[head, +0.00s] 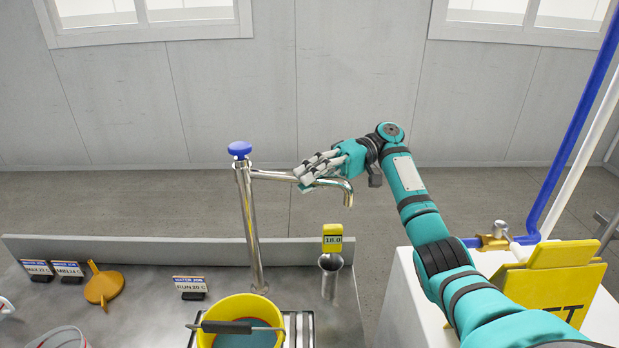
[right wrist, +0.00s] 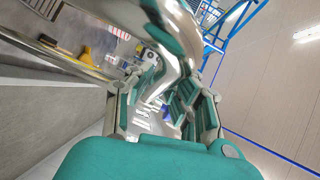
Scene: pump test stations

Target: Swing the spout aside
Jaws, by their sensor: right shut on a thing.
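The spout (head: 335,184) is a shiny metal pipe that runs right from the top of an upright post (head: 249,220) with a blue knob (head: 239,149). Its outlet end bends down at the right. My right gripper (head: 312,176) is shut on the spout, a little left of the bend. In the right wrist view the spout (right wrist: 135,28) passes close before the fingers. A yellow bucket (head: 207,335) with blue contents and a dark handle grip stands below the post, left of the outlet. My left gripper is not in view.
A metal cup with a yellow 18.0 display (head: 332,240) stands below the spout. A yellow sign (head: 550,285) and blue pipe (head: 575,125) are at the right.

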